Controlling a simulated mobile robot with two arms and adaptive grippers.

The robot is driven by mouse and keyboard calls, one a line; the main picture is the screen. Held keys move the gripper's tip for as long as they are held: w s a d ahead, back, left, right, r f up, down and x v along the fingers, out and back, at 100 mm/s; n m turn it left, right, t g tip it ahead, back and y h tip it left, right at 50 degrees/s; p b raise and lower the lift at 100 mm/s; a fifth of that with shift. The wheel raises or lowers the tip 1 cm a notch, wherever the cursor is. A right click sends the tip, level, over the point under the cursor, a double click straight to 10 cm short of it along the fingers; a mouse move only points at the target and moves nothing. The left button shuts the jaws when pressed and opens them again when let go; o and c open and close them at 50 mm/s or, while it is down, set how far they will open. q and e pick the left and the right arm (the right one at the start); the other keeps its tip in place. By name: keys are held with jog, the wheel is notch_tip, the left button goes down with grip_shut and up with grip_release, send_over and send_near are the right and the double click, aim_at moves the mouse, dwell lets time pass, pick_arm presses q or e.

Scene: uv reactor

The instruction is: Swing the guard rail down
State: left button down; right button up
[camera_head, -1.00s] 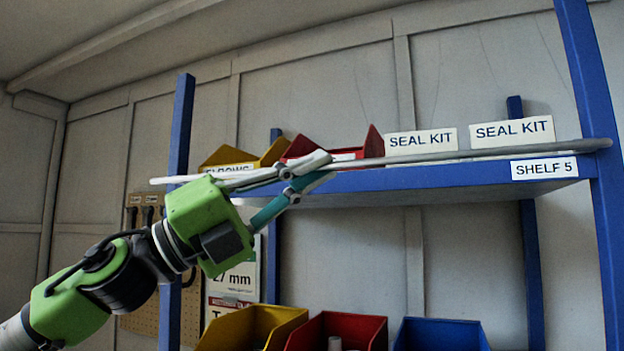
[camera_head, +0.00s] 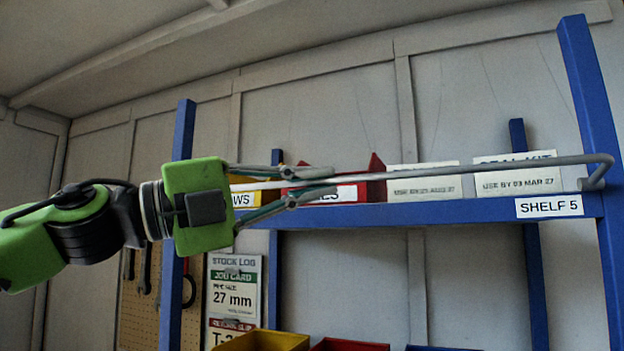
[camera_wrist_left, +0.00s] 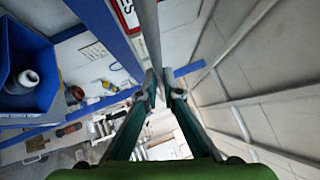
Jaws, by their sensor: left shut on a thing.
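The guard rail (camera_head: 450,169) is a long grey bar running nearly level along the front of the shelf, above the shelf's blue front edge. Its right end bends back to a mount near the right blue post. My left gripper (camera_head: 318,183) comes in from the left and is shut on the rail near the rail's left part. The left wrist view shows the rail (camera_wrist_left: 149,32) running away between the two fingertips (camera_wrist_left: 163,86). The fingers hide part of the rail. My right gripper is not in view.
The blue shelf (camera_head: 400,214) carries a yellow bin, a red bin (camera_head: 376,180) and two boxes with white labels (camera_head: 513,175). Blue posts (camera_head: 590,110) frame it. More bins stand below. A pegboard (camera_head: 140,290) with tools hangs behind at the left.

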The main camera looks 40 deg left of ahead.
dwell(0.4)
pick_arm(q)
jog(key=c, duration=2.2)
grip_release()
